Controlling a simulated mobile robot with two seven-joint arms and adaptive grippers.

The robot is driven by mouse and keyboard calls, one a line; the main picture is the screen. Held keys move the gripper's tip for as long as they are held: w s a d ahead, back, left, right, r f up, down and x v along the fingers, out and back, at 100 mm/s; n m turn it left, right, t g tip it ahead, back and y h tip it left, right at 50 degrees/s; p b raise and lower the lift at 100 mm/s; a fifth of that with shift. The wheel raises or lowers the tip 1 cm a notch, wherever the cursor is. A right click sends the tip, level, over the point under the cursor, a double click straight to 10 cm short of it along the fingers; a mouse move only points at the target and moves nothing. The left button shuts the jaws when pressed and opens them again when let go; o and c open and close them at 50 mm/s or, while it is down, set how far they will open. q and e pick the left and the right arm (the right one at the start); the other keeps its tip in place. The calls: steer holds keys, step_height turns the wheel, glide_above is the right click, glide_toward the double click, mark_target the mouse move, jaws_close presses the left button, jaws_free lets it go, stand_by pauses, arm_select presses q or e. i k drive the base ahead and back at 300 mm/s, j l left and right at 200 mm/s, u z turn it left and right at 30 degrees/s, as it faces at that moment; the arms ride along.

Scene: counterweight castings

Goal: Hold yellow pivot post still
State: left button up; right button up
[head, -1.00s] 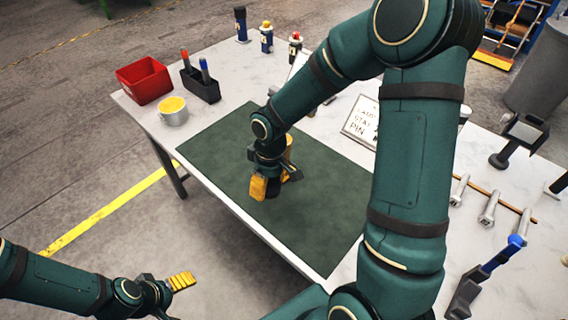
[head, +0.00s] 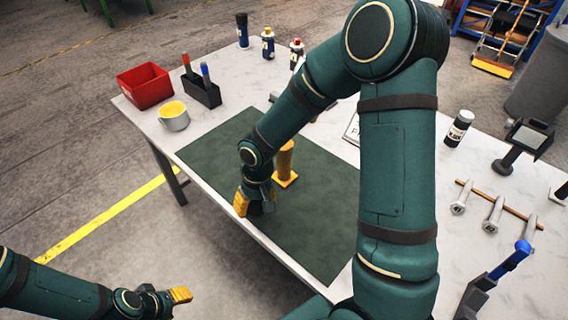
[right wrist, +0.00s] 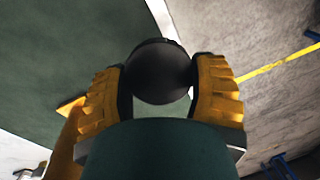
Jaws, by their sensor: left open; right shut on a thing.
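The yellow pivot post (head: 285,158) stands upright on its square yellow base on the green mat (head: 215,150). Part of it also shows at the left of the right wrist view (right wrist: 64,143). My right gripper (head: 256,204) is near the mat's front edge, to the front left of the post and apart from it. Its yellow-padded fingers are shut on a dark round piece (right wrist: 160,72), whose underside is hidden. My left gripper (head: 180,296) is open, low at the left over the floor, off the table and far from the post.
A red bin (head: 145,84), a pen holder (head: 203,92) and a yellow-topped cup (head: 174,118) stand at the table's left. Spray cans (head: 268,44) are at the back. My right arm hides much of the table's middle.

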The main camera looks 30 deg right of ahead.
mark_target(283, 176)
steer(key=k+j, duration=0.65)
steer(key=z, duration=1.95)
steer(key=k+l, duration=0.05)
steer(key=l, duration=0.05)
